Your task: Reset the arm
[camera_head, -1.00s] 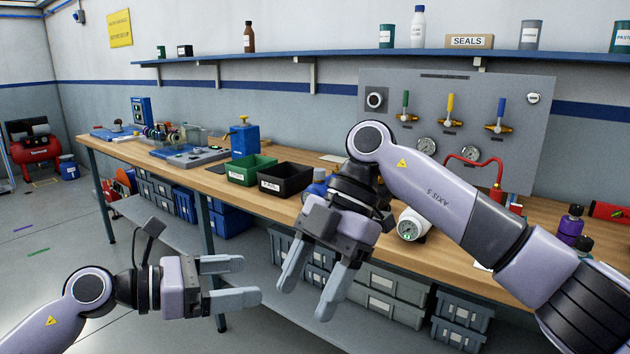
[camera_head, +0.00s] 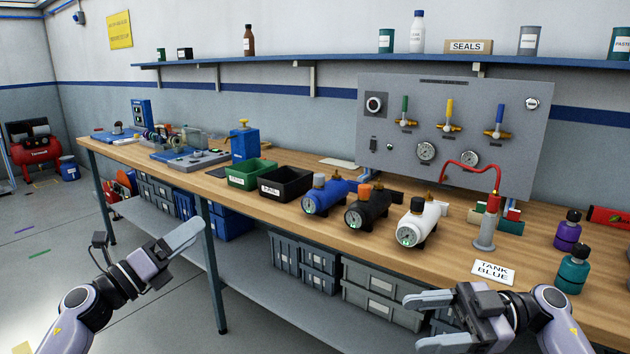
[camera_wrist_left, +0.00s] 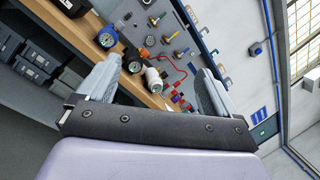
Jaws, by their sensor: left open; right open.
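My left gripper (camera_head: 186,238) is in front of the workbench at lower left in the head view, tilted up to the right. Its jaws are open and empty, and the left wrist view shows both fingers (camera_wrist_left: 155,88) spread wide. My right gripper (camera_head: 418,325) is at lower right in front of the bench, fingers pointing left, open and empty. A blue tank (camera_head: 326,194), a black tank (camera_head: 369,207) and a white tank (camera_head: 420,222), each with a gauge, stand in a row on the bench. They also show between the left fingers in the wrist view.
Grey crates (camera_head: 383,297) sit on the lower shelf.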

